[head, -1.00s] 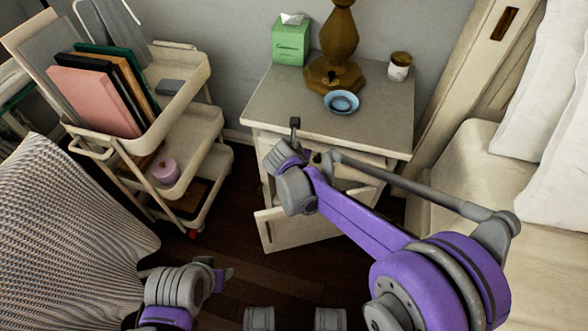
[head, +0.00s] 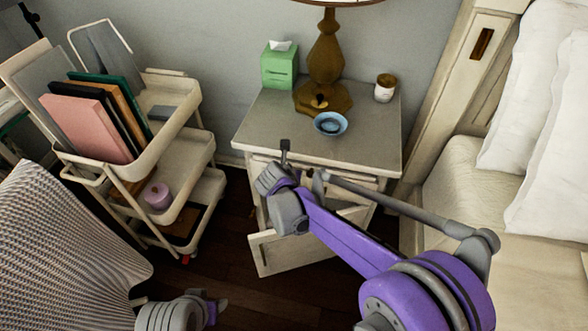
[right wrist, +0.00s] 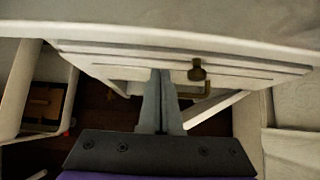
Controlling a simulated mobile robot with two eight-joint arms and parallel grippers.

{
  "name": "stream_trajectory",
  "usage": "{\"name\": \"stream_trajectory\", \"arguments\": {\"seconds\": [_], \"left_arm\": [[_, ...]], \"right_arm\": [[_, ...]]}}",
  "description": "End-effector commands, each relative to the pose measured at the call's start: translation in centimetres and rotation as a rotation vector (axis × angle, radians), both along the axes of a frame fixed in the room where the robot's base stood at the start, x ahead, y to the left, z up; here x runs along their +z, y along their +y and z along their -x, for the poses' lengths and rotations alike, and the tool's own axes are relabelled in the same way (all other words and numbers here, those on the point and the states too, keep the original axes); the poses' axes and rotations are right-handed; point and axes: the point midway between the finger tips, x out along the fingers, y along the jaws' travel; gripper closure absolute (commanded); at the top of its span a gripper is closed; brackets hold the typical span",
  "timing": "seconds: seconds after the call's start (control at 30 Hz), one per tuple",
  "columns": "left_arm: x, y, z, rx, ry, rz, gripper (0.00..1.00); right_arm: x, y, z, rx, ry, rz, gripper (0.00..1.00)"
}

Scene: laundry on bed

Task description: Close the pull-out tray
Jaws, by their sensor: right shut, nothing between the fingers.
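The pull-out tray (right wrist: 245,75) is a thin pale front with a brass knob (right wrist: 197,70), just under the top of the nightstand (head: 275,110). It lies close under the top's edge; how far it sticks out is hard to tell. My right gripper (right wrist: 160,95) is shut and empty, its fingertips at the tray front just left of the knob in the wrist view; I cannot tell whether they touch. In the head view my right arm hides much of the tray. My left gripper (head: 217,305) is low at the left, away from the nightstand; its jaw opening is unclear.
Below the tray, a pale lower front (head: 290,250) of the nightstand stands open. A lamp (head: 325,60), tissue box (head: 279,66), blue bowl (head: 331,123) and jar (head: 385,88) stand on top. A cart (head: 190,155) is left; the bed (head: 460,170) is right.

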Motion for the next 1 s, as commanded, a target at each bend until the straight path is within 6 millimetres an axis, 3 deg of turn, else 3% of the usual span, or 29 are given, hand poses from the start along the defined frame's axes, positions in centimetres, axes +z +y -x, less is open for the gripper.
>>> {"name": "stream_trajectory", "arguments": {"seconds": [0.43,0.83,0.93,1.0], "left_arm": [[2.8,0.0,0.4,0.0,-0.008,0.0,0.5],[3.1,0.0,0.5,0.0,-0.008,0.0,0.5],[3.1,0.0,0.4,0.0,-0.008,0.0,0.5],[3.1,0.0,0.4,0.0,-0.008,0.0,0.5]], "right_arm": [[6.2,1.9,6.2,0.0,-0.001,0.0,1.0],[7.2,2.2,7.4,-0.004,0.001,-0.002,1.0],[7.3,1.1,7.9,-0.056,0.002,-0.045,1.0],[7.6,-0.7,9.0,-0.155,0.004,-0.129,1.0]]}}
